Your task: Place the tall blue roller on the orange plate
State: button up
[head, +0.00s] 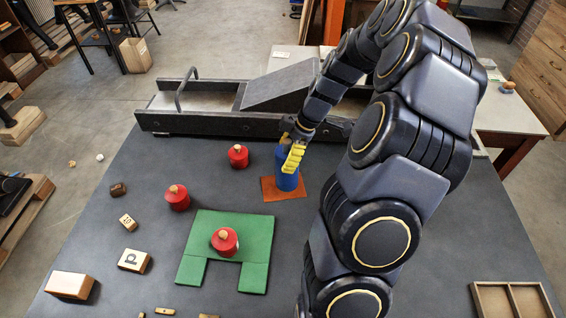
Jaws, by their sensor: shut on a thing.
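The tall blue roller (286,177) stands upright at the orange plate (284,194), near the middle of the table. Its base appears over the plate, but I cannot tell whether it touches it. My gripper (292,158), with yellow fingers, is shut on the roller's upper part from the right and partly hides it. The orange plate lies flat, with its front and right parts showing.
Red rollers with wooden knobs stand to the left: one (238,157) behind, one (177,198) farther left, one (225,242) on a green plate (258,226). A grey press (225,125) with a ramp lies behind. Stamp blocks (134,260) sit front left; a wooden tray (482,300) sits front right.

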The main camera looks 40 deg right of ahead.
jog(key=w+d+f, duration=0.4)
jog(key=w+f, duration=0.2)
jog(key=f, duration=0.4)
jog(key=o, duration=1.1)
jog(key=shift+f, duration=0.1)
